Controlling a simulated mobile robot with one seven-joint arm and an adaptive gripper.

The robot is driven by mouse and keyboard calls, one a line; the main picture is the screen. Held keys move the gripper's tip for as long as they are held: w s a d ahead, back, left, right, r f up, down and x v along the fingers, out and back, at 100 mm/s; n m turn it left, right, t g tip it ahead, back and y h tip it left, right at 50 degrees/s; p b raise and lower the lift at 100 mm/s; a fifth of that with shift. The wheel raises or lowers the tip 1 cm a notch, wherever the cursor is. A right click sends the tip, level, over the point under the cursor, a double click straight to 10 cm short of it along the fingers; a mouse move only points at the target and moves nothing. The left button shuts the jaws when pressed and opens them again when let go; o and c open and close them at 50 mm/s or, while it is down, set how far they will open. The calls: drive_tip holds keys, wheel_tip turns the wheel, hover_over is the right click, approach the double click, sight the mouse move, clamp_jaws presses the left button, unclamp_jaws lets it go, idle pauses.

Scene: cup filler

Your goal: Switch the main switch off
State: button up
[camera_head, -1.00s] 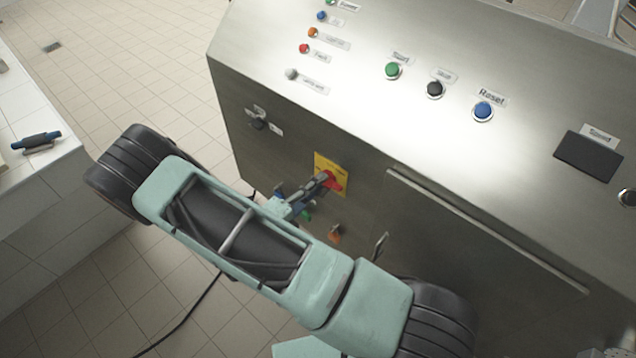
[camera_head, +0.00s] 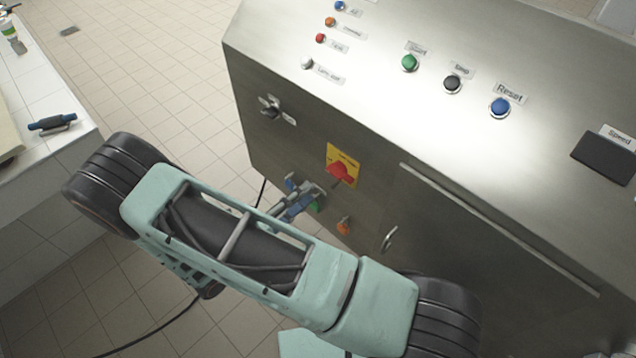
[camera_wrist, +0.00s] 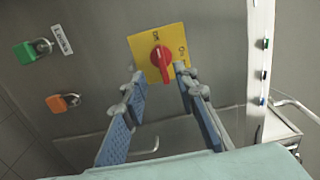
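The main switch is a red rotary knob (camera_head: 342,172) on a yellow plate (camera_head: 341,156) on the dark front of the machine. In the wrist view the red knob (camera_wrist: 161,57) stands along the picture's vertical on its yellow plate (camera_wrist: 142,44); the small plate lettering is hard to read. My gripper (camera_head: 314,190) is just below and left of the switch, apart from it. In the wrist view my gripper (camera_wrist: 160,80) is open, its two blue-padded fingers spread, with the knob just beyond the tips and nothing between them.
A black rotary switch (camera_head: 270,106) sits on the panel to the upper left. A green padlock (camera_wrist: 30,51) and an orange padlock (camera_wrist: 57,103) hang near the main switch. A handle (camera_head: 389,238) is to the lower right. A white counter (camera_head: 60,140) stands at the left.

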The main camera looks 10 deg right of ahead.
drive_tip(key=shift+v, duration=1.35)
